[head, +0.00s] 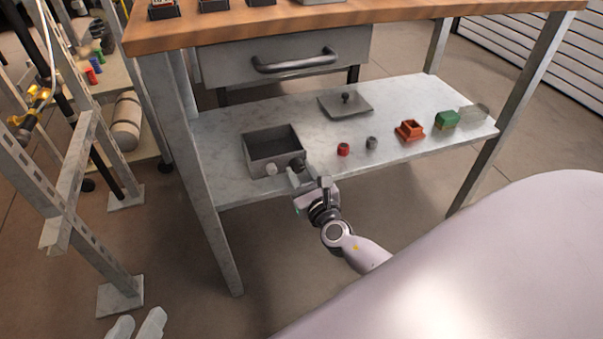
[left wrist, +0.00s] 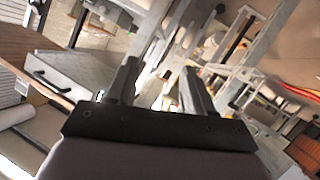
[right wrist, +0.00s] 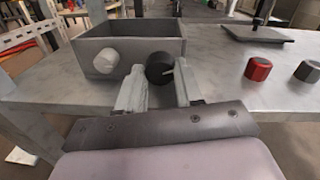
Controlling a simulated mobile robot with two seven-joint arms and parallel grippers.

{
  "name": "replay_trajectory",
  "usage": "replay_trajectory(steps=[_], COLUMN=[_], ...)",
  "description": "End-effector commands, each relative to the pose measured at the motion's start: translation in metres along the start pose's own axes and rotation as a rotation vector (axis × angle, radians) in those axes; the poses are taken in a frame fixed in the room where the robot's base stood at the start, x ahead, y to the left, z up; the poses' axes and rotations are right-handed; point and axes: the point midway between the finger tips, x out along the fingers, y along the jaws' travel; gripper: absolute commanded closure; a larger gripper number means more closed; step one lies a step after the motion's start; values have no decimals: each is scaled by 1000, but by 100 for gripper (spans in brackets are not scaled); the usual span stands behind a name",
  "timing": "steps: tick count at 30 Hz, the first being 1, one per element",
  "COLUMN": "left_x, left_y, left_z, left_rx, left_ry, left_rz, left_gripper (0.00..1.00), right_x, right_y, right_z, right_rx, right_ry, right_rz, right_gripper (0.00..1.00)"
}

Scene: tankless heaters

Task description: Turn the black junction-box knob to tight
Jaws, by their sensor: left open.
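The grey open-topped junction box (head: 258,146) stands at the left of the lower shelf. Its front carries a white knob (right wrist: 106,61) at the left and the black knob (right wrist: 159,67) at the right. The black knob has a light mark pointing to the right. My right gripper (right wrist: 160,78) is in front of the box, its fingers closed in on the left and right sides of the black knob. In the head view the right gripper (head: 299,172) partly hides that knob. My left gripper (left wrist: 159,65) is open and empty, away from the box.
A grey lid (head: 335,107) with a small handle lies behind on the shelf. A red cap (head: 343,149), a grey cap (head: 372,143), an orange box (head: 409,131) and a green block (head: 446,119) stand to the right. The wooden-topped workbench (head: 400,18) overhangs the shelf.

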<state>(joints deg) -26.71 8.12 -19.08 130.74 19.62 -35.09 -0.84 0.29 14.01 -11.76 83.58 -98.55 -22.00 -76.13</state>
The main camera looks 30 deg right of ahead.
Motion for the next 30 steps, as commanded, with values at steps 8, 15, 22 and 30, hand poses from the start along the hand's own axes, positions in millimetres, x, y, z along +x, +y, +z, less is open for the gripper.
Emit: replay_trajectory(steps=[8,15,22,30], left_x=[2,-8,-11,-11], left_y=[-3,-15,-16,-16], left_z=[4,6,2,2], left_rx=[7,107,134,132], left_ry=[3,61,78,77], left_rz=[-5,-50,-63,-62], left_gripper=[48,48,48,48], right_x=[0,0,-1,-1], right_y=[0,1,0,0], right_z=[-2,-4,-1,-1], right_rx=[43,297,376,373], right_ry=[-3,-17,-19,-19], right_rz=[0,-1,-2,-2], right_gripper=[94,94,94,38])
